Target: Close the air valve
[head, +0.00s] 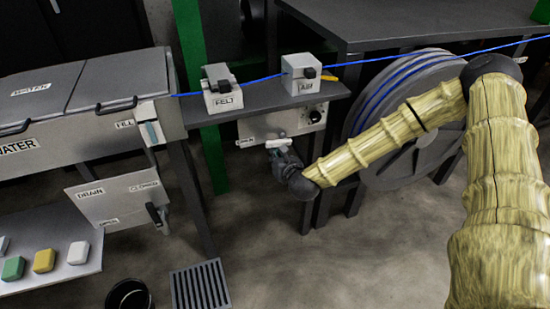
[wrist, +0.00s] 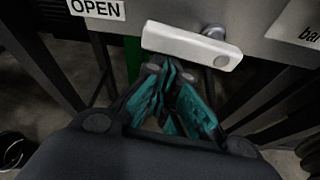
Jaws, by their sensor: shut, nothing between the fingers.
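The valve's white handle (wrist: 192,46) lies nearly level across the grey panel below the shelf, in front of a round metal pivot (wrist: 215,32) near its right end. Its left end lies towards the OPEN label (wrist: 97,9). The handle also shows in the head view (head: 276,141). My gripper (wrist: 170,72) is shut and empty, with its teal-padded fingertips just below the handle's left half. Whether they touch it I cannot tell. In the head view my gripper (head: 281,152) is at the panel's lower edge, partly hidden by my wrist.
A gauge (head: 314,115) sits right of the handle. Above, the AIR box (head: 298,67) and FELT box (head: 222,96) stand on the shelf with a blue cable (head: 262,79) through them. A green post (head: 190,45) and cable reel (head: 410,150) flank the panel.

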